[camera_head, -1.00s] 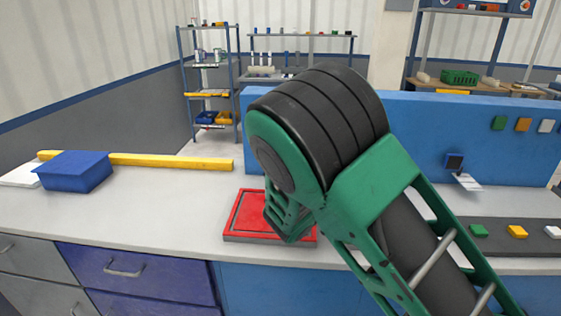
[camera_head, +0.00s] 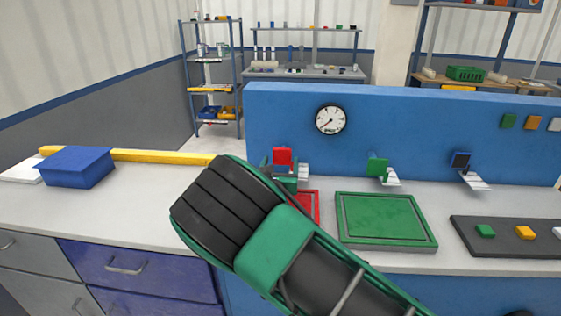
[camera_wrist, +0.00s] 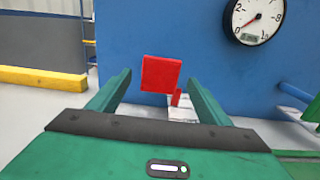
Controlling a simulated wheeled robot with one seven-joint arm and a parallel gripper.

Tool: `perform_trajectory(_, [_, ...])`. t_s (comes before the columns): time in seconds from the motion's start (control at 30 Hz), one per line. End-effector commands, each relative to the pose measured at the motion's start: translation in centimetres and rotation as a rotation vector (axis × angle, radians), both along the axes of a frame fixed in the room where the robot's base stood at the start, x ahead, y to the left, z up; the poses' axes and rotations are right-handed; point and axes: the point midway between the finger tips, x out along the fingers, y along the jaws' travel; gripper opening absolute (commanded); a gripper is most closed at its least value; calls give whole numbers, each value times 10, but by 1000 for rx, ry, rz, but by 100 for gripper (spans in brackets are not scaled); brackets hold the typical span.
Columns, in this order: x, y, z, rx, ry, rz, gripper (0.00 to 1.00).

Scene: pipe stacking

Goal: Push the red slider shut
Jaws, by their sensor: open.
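The red slider (camera_head: 283,157) is a red block in front of the blue wall panel, by a pale stepped rail (camera_head: 303,171). In the wrist view the red slider (camera_wrist: 161,74) faces me, with a small red piece behind it at lower right. My gripper (camera_wrist: 160,82) is open, its two green fingers to the left and right of the slider in that view. I cannot tell whether they reach beside it or touch it. In the head view my gripper (camera_head: 283,172) is at the slider, partly hidden by my arm.
A red tray (camera_head: 313,205) is mostly hidden by my arm. A green tray (camera_head: 385,220) lies to its right. Green (camera_head: 377,166) and dark blue (camera_head: 460,160) sliders are on the panel, with a gauge (camera_head: 331,119) above. A blue box (camera_head: 75,167) and yellow bar (camera_head: 160,156) lie left.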

Motion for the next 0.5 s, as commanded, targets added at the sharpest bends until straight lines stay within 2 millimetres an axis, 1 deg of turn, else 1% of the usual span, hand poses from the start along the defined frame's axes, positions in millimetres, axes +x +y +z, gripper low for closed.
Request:
perform_trajectory(0.03, [8, -1, 1, 1, -2, -2, 72])
perform_trajectory(0.1, [16, -2, 0, 1, -1, -2, 72])
perform_trajectory(0.2, [24, -2, 0, 1, -1, -2, 72])
perform_trajectory(0.33, [30, -2, 0, 0, 0, -2, 72])
perform_trajectory(0.5, [31, -2, 0, 0, 0, -1, 72])
